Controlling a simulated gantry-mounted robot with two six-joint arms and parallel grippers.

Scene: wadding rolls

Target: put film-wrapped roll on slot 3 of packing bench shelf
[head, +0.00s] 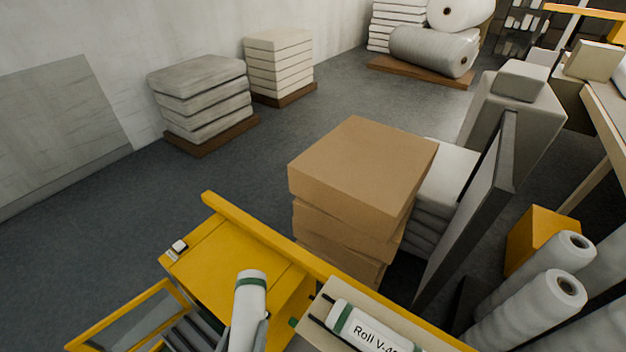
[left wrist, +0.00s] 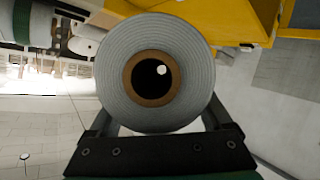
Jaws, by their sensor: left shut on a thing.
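A white roll with a green band (head: 249,297) stands tilted at the bottom centre of the head view. My left gripper (head: 246,325) is shut on it. In the left wrist view the held roll (left wrist: 190,50) shows end-on, with wound grey-white layers around a brown core with a dark hole. The fingers of my left gripper (left wrist: 157,118) lie on both sides of it. A second roll, labelled "Roll V-4…" (head: 372,333), lies on a beige shelf (head: 318,308) to the right; its label is cut off by the frame. No slot number is readable. My right gripper is not in view.
A yellow bench frame (head: 262,232) runs behind the held roll. Stacked brown boxes (head: 365,165) and an upright dark panel (head: 475,215) stand beyond it. Large grey rolls (head: 528,315) stand at the right. Open floor (head: 200,185) lies to the left.

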